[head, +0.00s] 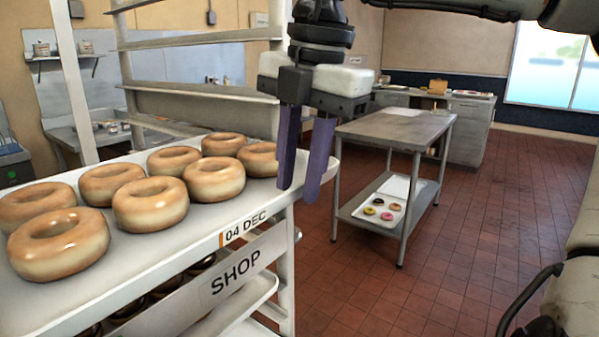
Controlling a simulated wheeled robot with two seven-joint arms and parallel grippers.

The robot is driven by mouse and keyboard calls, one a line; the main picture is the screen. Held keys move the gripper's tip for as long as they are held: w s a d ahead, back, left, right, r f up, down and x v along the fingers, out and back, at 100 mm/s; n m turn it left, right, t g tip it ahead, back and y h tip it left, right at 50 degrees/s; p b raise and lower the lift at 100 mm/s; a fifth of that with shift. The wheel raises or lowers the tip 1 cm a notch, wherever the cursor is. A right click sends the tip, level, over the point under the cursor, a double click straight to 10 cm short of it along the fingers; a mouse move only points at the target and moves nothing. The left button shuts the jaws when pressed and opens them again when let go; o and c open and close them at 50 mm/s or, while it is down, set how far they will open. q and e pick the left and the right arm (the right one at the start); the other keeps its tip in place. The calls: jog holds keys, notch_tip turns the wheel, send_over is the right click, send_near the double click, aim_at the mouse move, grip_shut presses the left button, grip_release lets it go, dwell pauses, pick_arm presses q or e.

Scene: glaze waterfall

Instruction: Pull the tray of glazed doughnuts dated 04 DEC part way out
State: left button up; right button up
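The tray dated 04 DEC (150,262) is a pale tray in the white rack at the left, holding several glazed ring doughnuts (215,179). Its date label (244,229) is on the front edge, toward the right. My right gripper (299,193) points down at the tray's right end, its two purple fingers apart with a gap between them. The fingers overlap the tray's edge in the picture; I cannot tell whether they touch it or straddle it. Nothing is clearly held. The fingers hide part of the tray's right end. My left gripper is not in view.
A panel marked SHOP (236,282) is below the tray, with dark doughnuts (165,288) on a lower level. Bare shelves (200,90) rise behind. A metal table (395,127) stands beyond, with a small doughnut tray on its lower shelf. Tiled floor at right is clear.

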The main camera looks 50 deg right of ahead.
notch_tip(320, 180, up, 10)
jog(key=s, duration=0.1)
jog(key=shift+s+p, duration=0.25)
jog(key=shift+p, duration=0.15)
dwell(0.5)
